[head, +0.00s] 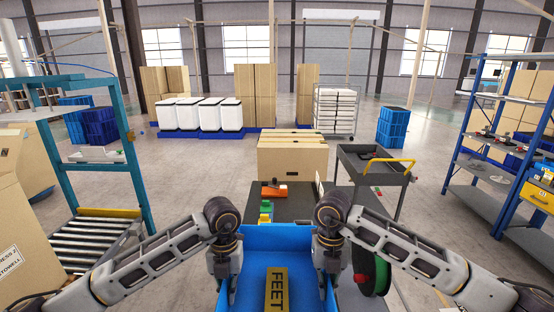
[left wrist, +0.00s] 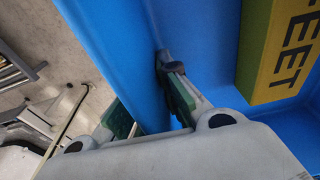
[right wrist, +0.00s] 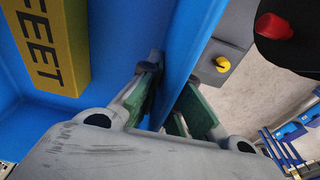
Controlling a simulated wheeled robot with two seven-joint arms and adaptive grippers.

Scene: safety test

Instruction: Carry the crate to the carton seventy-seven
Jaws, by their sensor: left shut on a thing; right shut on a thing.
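The blue crate (head: 262,238) is in front of me at the bottom of the head view. A yellow block marked FEET (head: 276,290) lies inside it. My left gripper (head: 224,280) is shut on the crate's left wall, one finger inside and one outside, as the left wrist view shows (left wrist: 150,95). My right gripper (head: 328,275) is shut on the right wall the same way, also seen in the right wrist view (right wrist: 172,95). A brown carton (head: 292,158) stands straight ahead beyond the crate; no number on it is readable. The crate's underside is hidden.
A dark surface (head: 292,205) with small orange, green and yellow items lies between crate and carton. A grey cart (head: 372,160) with a yellow handle stands right of the carton. A roller conveyor (head: 88,240) is at left, blue shelving (head: 500,130) at right. Open floor lies beyond.

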